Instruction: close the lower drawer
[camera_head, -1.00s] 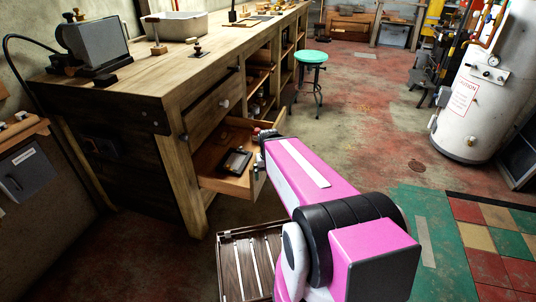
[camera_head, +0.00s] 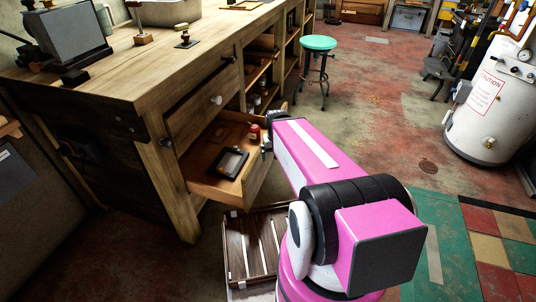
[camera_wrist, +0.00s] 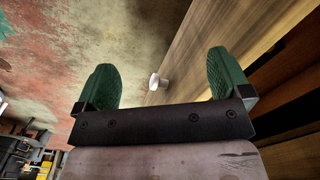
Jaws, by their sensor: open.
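The lower drawer (camera_head: 214,190) of the wooden workbench is pulled out in the head view. A black frame and a small red-capped jar (camera_head: 254,132) lie in it. My gripper (camera_head: 267,142) is at the far end of my pink arm, close to the drawer's front, and the arm hides part of it. In the wrist view my gripper (camera_wrist: 162,80) is open, with two green fingertips apart and nothing between them held. The wooden drawer front (camera_wrist: 205,45) and its white knob (camera_wrist: 154,82) show beyond the fingers. I cannot tell whether they touch.
A slatted wooden crate (camera_head: 236,245) lies on the floor below the open drawer. A green stool (camera_head: 318,44) stands beyond the bench. A white tank (camera_head: 490,110) is at the right. The floor between is clear.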

